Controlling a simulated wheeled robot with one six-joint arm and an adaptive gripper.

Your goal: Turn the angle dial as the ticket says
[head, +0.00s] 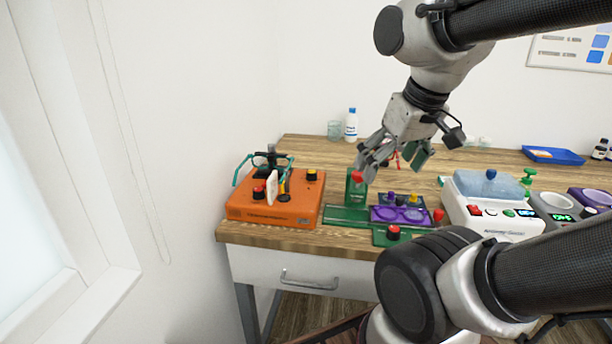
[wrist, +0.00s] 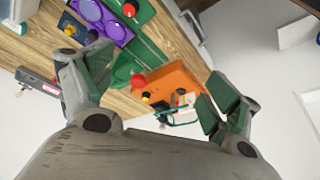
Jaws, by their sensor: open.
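An orange device (head: 250,211) stands at the table's left end with a red knob (head: 259,193), a yellow-topped knob (head: 311,175), a teal frame and a small upright white plate (head: 272,188). It also shows in the wrist view (wrist: 178,80). A green device (head: 345,215) beside it has an upright green block (head: 355,196), a red knob on top and another red knob (head: 393,232) on its front part. I cannot tell which part is the angle dial, and no ticket text is readable. My gripper (head: 393,160) is open and empty above the green device; its fingers also show in the wrist view (wrist: 157,70).
A purple tray (head: 398,214) sits on the green device's right. A white machine with a blue lid (head: 488,183) stands further right. A bottle (head: 351,125) and a glass (head: 334,130) are at the back. A blue tray (head: 553,155) lies at the back right.

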